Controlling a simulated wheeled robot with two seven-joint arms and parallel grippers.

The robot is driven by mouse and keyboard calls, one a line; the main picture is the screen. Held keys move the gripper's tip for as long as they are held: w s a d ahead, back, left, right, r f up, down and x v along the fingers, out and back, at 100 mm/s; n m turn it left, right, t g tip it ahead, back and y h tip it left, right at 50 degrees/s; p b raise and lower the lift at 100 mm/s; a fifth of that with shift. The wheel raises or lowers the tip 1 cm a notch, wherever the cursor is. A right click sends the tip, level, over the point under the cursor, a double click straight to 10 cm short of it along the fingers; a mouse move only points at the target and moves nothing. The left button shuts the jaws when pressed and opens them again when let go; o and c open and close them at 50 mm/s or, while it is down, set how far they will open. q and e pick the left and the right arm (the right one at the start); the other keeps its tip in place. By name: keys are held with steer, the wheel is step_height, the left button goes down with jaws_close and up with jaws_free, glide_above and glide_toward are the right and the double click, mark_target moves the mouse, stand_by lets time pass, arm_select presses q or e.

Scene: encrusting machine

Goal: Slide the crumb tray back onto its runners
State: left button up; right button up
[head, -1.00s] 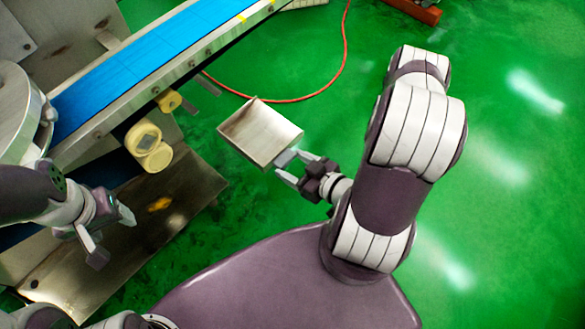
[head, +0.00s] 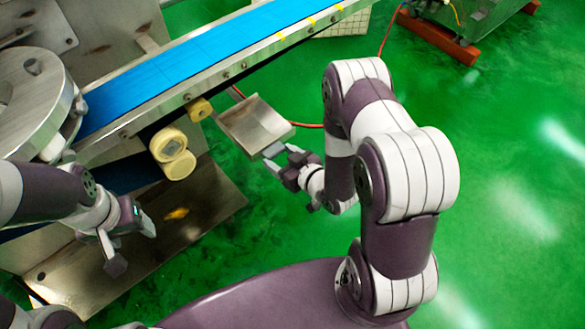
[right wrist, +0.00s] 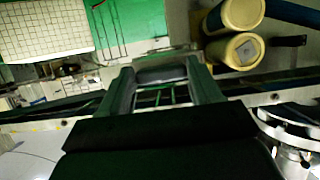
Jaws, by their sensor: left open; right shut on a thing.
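The crumb tray (head: 254,122) is a shallow grey metal tray in the head view, beside the near side of the conveyor and to the right of the yellow rollers. My right gripper (head: 274,160) is shut on the handle at its near edge and holds it above the green floor. In the right wrist view the gripper's fingers (right wrist: 163,82) close around a grey bar; the tray body is hard to make out there. The runners cannot be made out. My left gripper (head: 131,246) is open and empty, above the lower metal plate.
The conveyor with its blue belt (head: 205,58) runs diagonally behind the tray. Yellow rollers (head: 172,152) hang below its frame. A stained metal plate (head: 75,270) lies at lower left. A red hose (head: 306,125) passes behind the tray.

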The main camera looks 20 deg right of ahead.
steer(key=b, duration=0.3)
glide_toward(240, 121)
steer(key=x, duration=0.4)
steer(key=shift+w+a+f, duration=0.1)
steer(key=shift+w+f, duration=0.1)
steer(key=shift+w, duration=0.05)
steer(key=shift+w+a+r+b, duration=0.1)
steer(key=shift+w+a+b, duration=0.2)
steer(key=shift+w, duration=0.5)
steer(key=shift+f, duration=0.2)
steer(key=o, duration=1.3)
steer(key=shift+c, duration=0.2)
steer(key=shift+s, duration=0.1)
